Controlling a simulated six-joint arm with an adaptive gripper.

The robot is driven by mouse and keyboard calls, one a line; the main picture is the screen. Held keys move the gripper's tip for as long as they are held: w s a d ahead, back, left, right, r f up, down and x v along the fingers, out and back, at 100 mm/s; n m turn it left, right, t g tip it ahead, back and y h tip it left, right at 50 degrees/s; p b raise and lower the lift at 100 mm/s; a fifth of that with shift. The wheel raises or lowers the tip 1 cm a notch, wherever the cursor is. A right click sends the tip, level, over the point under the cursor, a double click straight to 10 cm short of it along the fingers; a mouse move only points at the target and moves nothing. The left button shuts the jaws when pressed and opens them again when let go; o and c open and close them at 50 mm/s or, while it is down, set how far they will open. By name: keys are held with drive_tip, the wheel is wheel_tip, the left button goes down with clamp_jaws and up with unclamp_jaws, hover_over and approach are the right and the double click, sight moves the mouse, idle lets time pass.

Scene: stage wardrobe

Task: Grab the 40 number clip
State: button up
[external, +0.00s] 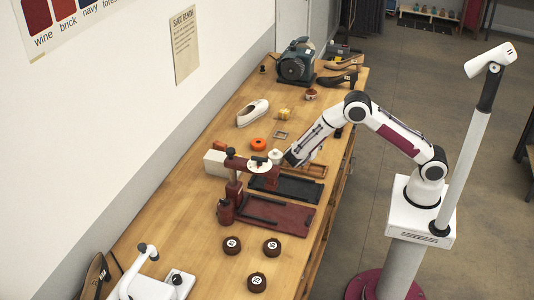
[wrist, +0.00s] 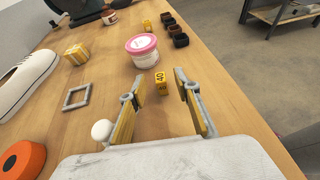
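The yellow clip marked 40 (wrist: 161,84) stands on the wooden table in the wrist view, with the number on its near face. My gripper (wrist: 160,75) is open, with one yellow-padded finger on each side of the view and the clip showing in the gap between them. The fingers look apart from the clip; I cannot tell the exact distance. In the external view my gripper (external: 289,160) is low over the middle of the table. The clip cannot be made out there.
A pink-lidded jar (wrist: 142,50) stands just beyond the clip. Farther are another yellow clip (wrist: 147,24) and several dark pieces (wrist: 175,30). A grey square frame (wrist: 77,97), striped block (wrist: 76,54) and white shoe (wrist: 22,80) lie left. A maroon press (external: 240,185) stands near my gripper.

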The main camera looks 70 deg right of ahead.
drive_tip(key=shift+x, duration=1.25)
drive_tip(key=c, duration=0.8)
